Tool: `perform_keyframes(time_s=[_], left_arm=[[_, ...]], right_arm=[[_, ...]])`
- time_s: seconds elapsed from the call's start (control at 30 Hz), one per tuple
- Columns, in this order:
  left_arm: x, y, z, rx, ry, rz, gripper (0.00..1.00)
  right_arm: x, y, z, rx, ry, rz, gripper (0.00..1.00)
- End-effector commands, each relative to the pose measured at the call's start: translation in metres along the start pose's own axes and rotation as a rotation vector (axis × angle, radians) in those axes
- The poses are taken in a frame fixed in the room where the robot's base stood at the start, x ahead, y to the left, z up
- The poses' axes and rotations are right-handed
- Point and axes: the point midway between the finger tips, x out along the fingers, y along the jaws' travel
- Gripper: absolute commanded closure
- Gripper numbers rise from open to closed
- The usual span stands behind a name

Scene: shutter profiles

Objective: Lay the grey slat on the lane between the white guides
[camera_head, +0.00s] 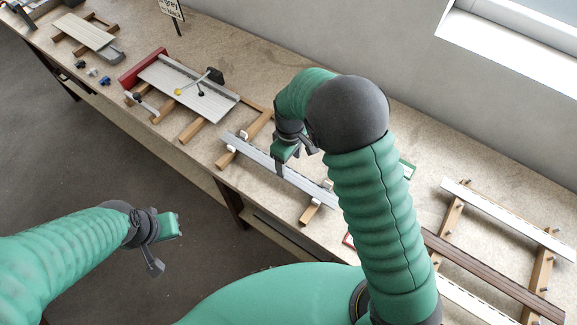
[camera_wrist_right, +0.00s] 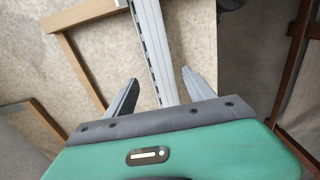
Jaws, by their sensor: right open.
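The grey slat (camera_head: 262,161) lies on wooden bars in the middle of the bench, running from upper left to lower right. It seems to lie between small white guides (camera_head: 243,135), though my right arm hides its lower right end. My right gripper (camera_head: 288,163) is over the slat, pointing down. In the right wrist view, the slat (camera_wrist_right: 154,45) runs between the two spread fingers of that gripper (camera_wrist_right: 158,82), and whether they touch it cannot be told. My left gripper (camera_head: 163,240) is off the bench over the floor at lower left, and its finger gap is not clear.
A wide grey panel (camera_head: 185,88) with a red end block lies on wooden bars to the left. A rack with white and brown slats (camera_head: 490,276) stands at right. Small parts (camera_head: 93,72) and a sign (camera_head: 171,9) are at upper left. The wall bounds the bench behind.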

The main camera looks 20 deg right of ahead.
Motion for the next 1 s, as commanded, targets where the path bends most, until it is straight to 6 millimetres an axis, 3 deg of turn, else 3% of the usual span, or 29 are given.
perform_keyframes(time_s=[0.2, 0.43, 0.57, 0.7, 0.8, 1.0], left_arm=[[0.009, 0.000, 0.002, -0.001, 0.000, 0.000, 1.00], [0.011, 0.000, 0.003, -0.001, 0.000, 0.000, 1.00], [0.011, 0.000, 0.003, -0.001, 0.000, 0.000, 1.00], [0.011, 0.000, 0.003, 0.000, 0.000, 0.000, 1.00], [0.011, 0.000, 0.003, 0.000, 0.000, 0.000, 1.00], [0.011, 0.000, 0.003, -0.001, 0.000, 0.000, 1.00]], right_arm=[[-0.056, 0.000, -0.002, -0.002, 0.005, 0.003, 0.38], [-0.083, 0.000, 0.004, 0.019, 0.006, 0.002, 0.38], [-0.083, -0.006, 0.046, 0.205, 0.055, 0.022, 0.38], [-0.075, -0.029, 0.107, 0.474, 0.144, 0.061, 0.38], [-0.069, -0.043, 0.137, 0.601, 0.193, 0.079, 0.38], [-0.065, -0.050, 0.148, 0.659, 0.214, 0.086, 0.38]])
